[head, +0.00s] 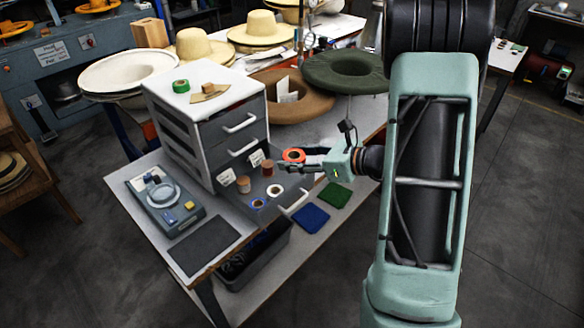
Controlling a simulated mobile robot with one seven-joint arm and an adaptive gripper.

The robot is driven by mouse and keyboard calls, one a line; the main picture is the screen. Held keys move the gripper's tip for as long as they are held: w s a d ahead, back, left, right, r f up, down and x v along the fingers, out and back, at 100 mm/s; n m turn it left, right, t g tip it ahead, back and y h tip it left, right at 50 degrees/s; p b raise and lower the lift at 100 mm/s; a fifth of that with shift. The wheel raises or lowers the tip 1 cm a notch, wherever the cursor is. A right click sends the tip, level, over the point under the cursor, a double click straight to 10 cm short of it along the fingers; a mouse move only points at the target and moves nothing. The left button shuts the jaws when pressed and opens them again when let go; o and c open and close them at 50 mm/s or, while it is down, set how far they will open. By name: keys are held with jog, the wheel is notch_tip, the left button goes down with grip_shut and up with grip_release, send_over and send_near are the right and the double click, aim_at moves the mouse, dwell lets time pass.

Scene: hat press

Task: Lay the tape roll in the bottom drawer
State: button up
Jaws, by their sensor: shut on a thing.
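A red-orange ring that looks like a tape roll (293,155) is at the tip of my gripper (297,164). My gripper reaches in from the right and is shut on it, above the open bottom drawer (268,220). The fingers are small here and their exact hold on the ring is hard to see. The drawer belongs to the grey cabinet (176,148) and is pulled out, with its handle (294,203) at the front right. In the drawer are wooden-coloured spools (243,184), a white ring (274,191) and a blue-edged ring (258,204).
A green tape roll (181,86) and a small wooden block (208,88) lie on the cabinet top. Two upper drawers are closed. Blue (311,219) and green (334,195) cloths lie right of the drawer. A grey device (165,194) stands left. Hats (335,72) fill the back.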

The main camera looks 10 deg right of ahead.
jog(key=w+f+m+t+h+b, duration=0.2)
jog(key=w+f+b, duration=0.3)
jog(key=b, duration=0.7)
jog(key=shift+w+d+m+h, duration=0.15)
jog(key=shift+w+m+h, duration=0.25)
jog(key=shift+w+m, duration=0.5)
